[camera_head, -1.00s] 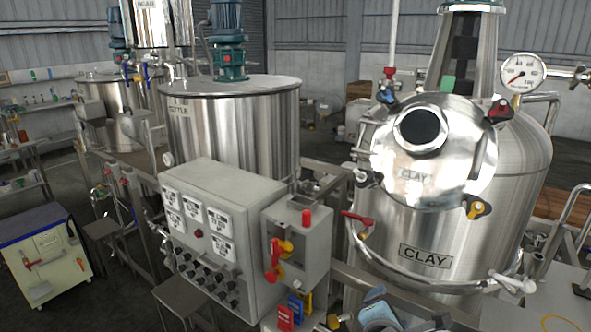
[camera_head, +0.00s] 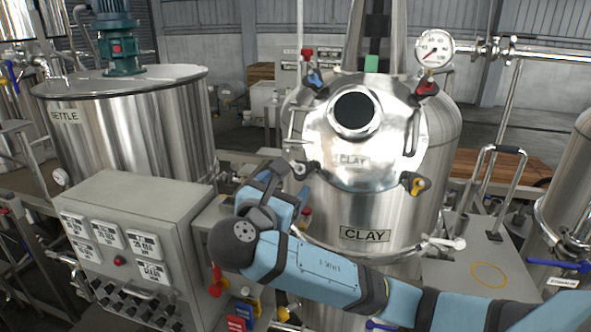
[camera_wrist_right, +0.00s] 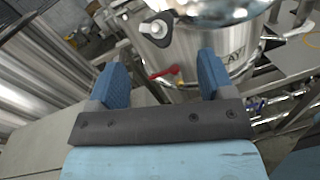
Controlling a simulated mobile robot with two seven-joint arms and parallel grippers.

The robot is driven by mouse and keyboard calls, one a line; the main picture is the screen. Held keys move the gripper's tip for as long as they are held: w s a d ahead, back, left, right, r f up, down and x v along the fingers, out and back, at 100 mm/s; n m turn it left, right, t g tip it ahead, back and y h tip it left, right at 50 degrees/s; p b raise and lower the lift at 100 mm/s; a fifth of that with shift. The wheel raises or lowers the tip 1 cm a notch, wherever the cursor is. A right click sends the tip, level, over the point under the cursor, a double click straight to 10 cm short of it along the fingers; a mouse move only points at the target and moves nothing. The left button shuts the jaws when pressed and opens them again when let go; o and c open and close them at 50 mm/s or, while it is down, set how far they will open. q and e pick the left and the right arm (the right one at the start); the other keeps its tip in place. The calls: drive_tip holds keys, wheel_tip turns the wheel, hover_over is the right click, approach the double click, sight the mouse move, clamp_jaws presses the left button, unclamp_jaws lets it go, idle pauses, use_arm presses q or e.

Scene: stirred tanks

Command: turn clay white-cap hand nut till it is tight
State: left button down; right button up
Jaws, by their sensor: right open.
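The clay tank's round lid (camera_head: 385,140) is steel with a dark sight glass, and it faces me above the CLAY plate (camera_head: 365,234). The white-cap hand nut (camera_head: 301,169) is dark with a pale cap and sits at the lid's lower left edge. It also shows in the right wrist view (camera_wrist_right: 156,28), beyond the fingertips. My right gripper (camera_head: 278,180) is open and empty, just left of this nut and apart from it. In the right wrist view its two blue fingers (camera_wrist_right: 163,62) are spread wide. My left gripper is not in view.
Other hand nuts on the lid have blue (camera_head: 315,79), red (camera_head: 427,88) and yellow (camera_head: 417,184) caps. A grey control box (camera_head: 140,215) stands left of my right gripper. A red-handled lever (camera_wrist_right: 165,72) shows between the fingers. A pressure gauge (camera_head: 434,49) is at upper right.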

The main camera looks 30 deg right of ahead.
sight(298, 171)
drive_tip(key=p+x, duration=0.1)
drive_tip(key=x, duration=0.6)
drive_tip(key=shift+w+d, duration=0.25)
drive_tip(key=c, duration=0.9)
